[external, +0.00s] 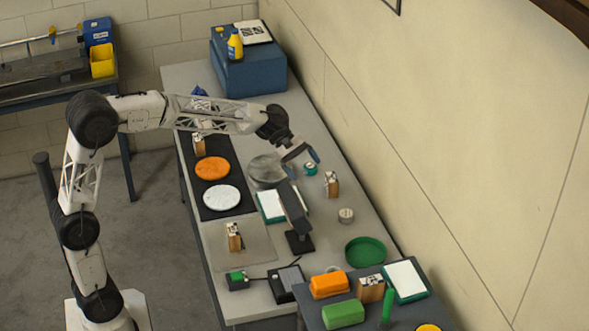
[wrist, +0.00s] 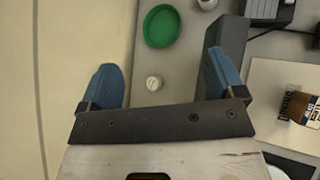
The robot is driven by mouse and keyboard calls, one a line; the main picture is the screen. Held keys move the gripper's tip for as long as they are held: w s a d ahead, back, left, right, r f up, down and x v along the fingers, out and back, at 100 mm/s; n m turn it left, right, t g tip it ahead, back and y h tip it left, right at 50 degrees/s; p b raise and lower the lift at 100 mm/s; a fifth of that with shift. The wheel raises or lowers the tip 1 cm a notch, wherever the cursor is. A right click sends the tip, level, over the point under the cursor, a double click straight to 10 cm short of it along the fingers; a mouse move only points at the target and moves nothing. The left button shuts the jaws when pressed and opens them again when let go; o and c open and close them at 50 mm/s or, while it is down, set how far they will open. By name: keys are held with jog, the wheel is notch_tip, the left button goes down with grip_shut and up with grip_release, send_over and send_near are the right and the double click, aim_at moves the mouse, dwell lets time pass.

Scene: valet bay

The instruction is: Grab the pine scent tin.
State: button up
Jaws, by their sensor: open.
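Two small round tins stand on the grey bench, and I cannot read a label on either. A teal-green tin with a pale top (external: 310,168) is just below my gripper (external: 302,160) in the external view; it does not show in the wrist view. A pale grey tin (external: 346,215) stands farther toward the front; it shows in the wrist view (wrist: 153,82) between the blue fingers, but well beyond them. Which tin is pine scent I cannot tell. My gripper (wrist: 163,78) is open and empty, with its fingers above the bench.
A dark angled stand (external: 293,210) rises close to my gripper, near the right finger in the wrist view. A small brown box (external: 331,185) stands near the teal tin. A green dish (external: 366,251) lies beyond the grey tin. The wall runs along the bench's right side.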

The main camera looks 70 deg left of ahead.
jog(key=w+a+f+n+t+h, duration=0.1)
jog(key=w+a+f+n+t, duration=0.35)
jog(key=w+a, duration=0.75)
jog(key=n+g, duration=0.1)
jog(key=n, duration=0.1)
send_near(342, 212)
jog(key=x, duration=0.3)
jog(key=shift+w+f, duration=0.2)
jog(key=shift+w, duration=0.15)
jog(key=shift+x, duration=1.25)
jog(key=shift+d, duration=0.1)
jog(key=shift+x, duration=2.55)
jog(key=shift+d, duration=0.1)
